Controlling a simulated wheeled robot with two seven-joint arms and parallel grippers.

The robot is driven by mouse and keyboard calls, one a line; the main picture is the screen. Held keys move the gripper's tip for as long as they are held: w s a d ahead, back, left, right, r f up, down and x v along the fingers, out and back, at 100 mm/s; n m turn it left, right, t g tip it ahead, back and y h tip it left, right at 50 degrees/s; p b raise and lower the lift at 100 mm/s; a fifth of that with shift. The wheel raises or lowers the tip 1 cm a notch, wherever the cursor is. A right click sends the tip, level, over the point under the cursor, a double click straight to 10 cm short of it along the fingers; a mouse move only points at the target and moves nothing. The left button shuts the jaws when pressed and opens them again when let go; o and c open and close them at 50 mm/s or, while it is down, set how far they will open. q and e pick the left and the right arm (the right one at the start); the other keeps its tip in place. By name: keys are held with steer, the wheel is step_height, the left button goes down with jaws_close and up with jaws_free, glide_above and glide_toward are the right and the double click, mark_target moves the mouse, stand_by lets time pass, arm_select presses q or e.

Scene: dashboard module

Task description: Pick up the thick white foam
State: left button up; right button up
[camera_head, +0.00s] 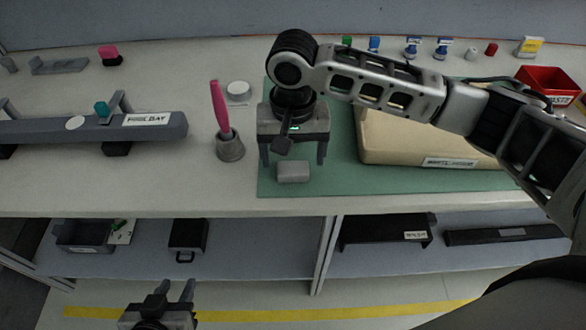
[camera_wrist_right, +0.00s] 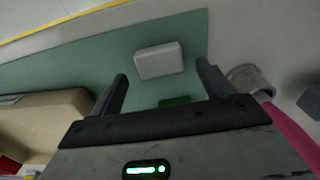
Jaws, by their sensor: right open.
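The thick white foam, a light grey-white block (camera_head: 293,172), lies flat on the green mat (camera_head: 345,184) near its front left corner. My right gripper (camera_head: 293,158) is above the mat and just behind the block in the head view. In the right wrist view the foam (camera_wrist_right: 159,60) is beyond and between the two spread fingertips (camera_wrist_right: 162,72), untouched as far as I can see. The right gripper is open and empty. My left gripper (camera_head: 176,286) is low in front of the table, away from the foam, with its fingers apart and nothing between them.
A grey cup (camera_head: 230,149) with a pink-handled tool (camera_head: 219,105) stands left of the right gripper. A beige tray (camera_head: 400,157) is on the mat's right, partly behind my arm. A red bin (camera_head: 546,82) is at back right. A small dark green thing (camera_wrist_right: 175,100) lies between the fingers.

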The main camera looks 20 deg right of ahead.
steer(key=shift+f, duration=0.95)
steer(key=c, duration=1)
steer(key=shift+c, duration=0.3)
steer(key=shift+r, duration=0.15)
